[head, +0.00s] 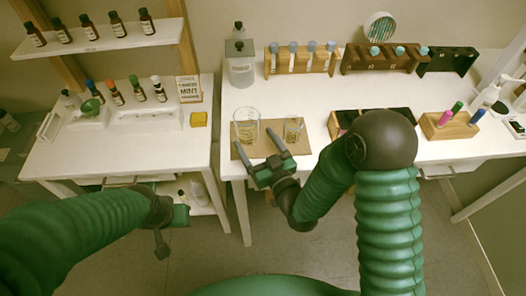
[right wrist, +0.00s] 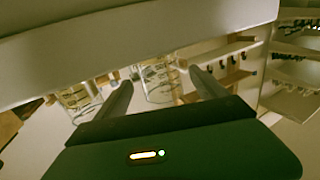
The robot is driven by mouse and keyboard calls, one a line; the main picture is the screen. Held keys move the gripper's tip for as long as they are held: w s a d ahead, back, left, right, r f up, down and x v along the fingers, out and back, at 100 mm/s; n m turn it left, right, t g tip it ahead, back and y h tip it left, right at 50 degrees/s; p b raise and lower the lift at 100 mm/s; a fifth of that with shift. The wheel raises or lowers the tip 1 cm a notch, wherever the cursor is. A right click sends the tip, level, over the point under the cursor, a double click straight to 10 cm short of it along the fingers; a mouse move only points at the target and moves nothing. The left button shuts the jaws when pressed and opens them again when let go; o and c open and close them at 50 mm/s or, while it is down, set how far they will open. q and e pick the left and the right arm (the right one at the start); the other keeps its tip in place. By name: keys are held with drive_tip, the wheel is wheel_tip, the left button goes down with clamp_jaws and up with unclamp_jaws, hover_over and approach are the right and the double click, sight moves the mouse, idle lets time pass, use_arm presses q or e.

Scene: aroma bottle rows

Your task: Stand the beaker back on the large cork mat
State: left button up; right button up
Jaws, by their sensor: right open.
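A large clear glass beaker (head: 246,124) with yellow markings stands upright at the back left of the cork mat (head: 272,151). A smaller glass beaker (head: 292,129) stands to its right on the mat. My right gripper (head: 257,133) is open at the mat's front left, its fingers pointing at the large beaker. In the right wrist view the large beaker (right wrist: 158,80) shows beyond and between the fingers (right wrist: 160,90); the smaller one (right wrist: 78,98) is left of them. Contact cannot be told. My left gripper (head: 168,228) hangs low, away from the mat; its jaws are unclear.
Wooden racks (head: 302,60) line the back of the white bench (head: 330,90). A grey bottle (head: 239,62) stands behind the large beaker. A small rack with coloured pens (head: 449,124) is at right. The left table (head: 140,148) has a clear front and a yellow sponge (head: 199,119).

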drive_tip(key=v, duration=0.3)
drive_tip(key=shift+f, duration=0.1)
drive_tip(key=s+p, duration=0.1)
drive_tip(key=s+r+p, duration=0.1)
drive_tip(key=p, duration=0.1)
drive_tip(key=shift+d, duration=0.4)
drive_tip(key=shift+s+d+f+p, duration=0.1)
drive_tip(key=shift+s+f+p, duration=0.1)
drive_tip(key=shift+p, duration=0.15)
drive_tip(key=shift+s+f, duration=0.1)
drive_tip(key=shift+f, duration=0.1)
